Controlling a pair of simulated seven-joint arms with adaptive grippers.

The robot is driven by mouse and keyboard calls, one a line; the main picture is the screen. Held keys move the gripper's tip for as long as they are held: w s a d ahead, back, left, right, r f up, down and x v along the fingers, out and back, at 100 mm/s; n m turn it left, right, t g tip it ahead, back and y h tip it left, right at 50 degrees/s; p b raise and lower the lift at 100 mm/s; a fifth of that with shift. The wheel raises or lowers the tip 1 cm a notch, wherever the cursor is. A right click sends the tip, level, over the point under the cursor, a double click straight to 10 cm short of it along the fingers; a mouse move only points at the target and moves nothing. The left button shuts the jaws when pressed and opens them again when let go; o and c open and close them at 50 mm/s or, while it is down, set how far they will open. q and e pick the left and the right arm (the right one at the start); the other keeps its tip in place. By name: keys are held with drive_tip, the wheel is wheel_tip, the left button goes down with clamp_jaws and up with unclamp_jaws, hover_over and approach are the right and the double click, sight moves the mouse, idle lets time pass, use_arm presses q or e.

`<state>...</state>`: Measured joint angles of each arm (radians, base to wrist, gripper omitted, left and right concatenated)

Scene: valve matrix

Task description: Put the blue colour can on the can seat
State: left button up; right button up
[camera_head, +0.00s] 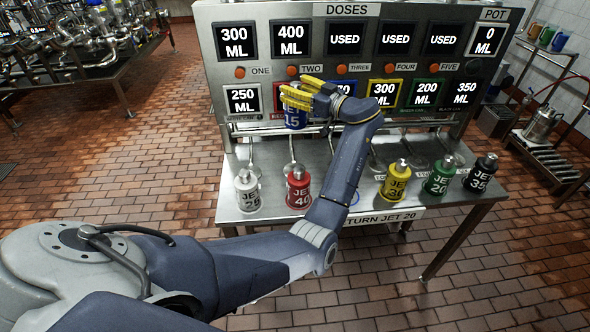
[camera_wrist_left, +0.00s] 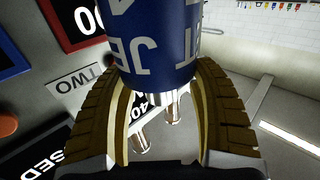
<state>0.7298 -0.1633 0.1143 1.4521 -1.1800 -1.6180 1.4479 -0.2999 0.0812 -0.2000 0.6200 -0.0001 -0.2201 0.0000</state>
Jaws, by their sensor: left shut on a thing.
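The blue can (camera_head: 294,119), marked JET 15, is in the air in front of the dose panel, above the steel table. My left gripper (camera_head: 298,97), with yellow fingers, is shut on it. In the left wrist view the blue can (camera_wrist_left: 155,45) sits between the two ribbed fingers (camera_wrist_left: 160,85), its lettering upside down. A blue ring mark (camera_head: 354,198) shows partly on the table between the red and yellow cans, beside my forearm. I cannot tell which spot is the can seat. My right gripper is out of view.
A white can (camera_head: 247,192), red can (camera_head: 298,188), yellow can (camera_head: 394,184), green can (camera_head: 440,178) and black can (camera_head: 481,175) stand on the steel table (camera_head: 270,214). The dose panel (camera_head: 270,75) rises close behind the held can. My forearm crosses above the table's middle.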

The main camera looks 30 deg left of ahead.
use_arm(q)
drive_tip(key=shift+s+f+g, duration=0.1)
drive_tip(key=shift+s+g, duration=0.15)
drive_tip(key=shift+g, duration=0.05)
wheel_tip(320, 180, down, 20)
drive_tip(key=shift+r, duration=0.2)
idle(0.3)
drive_tip(key=shift+a+f, duration=0.1)
drive_tip(key=o, duration=1.6)
drive_tip(key=shift+o, duration=0.2)
drive_tip(key=shift+s+d, duration=0.2)
drive_tip(key=shift+d, duration=1.2)
drive_tip(key=shift+s+d, duration=0.2)
drive_tip(key=shift+d, duration=1.15)
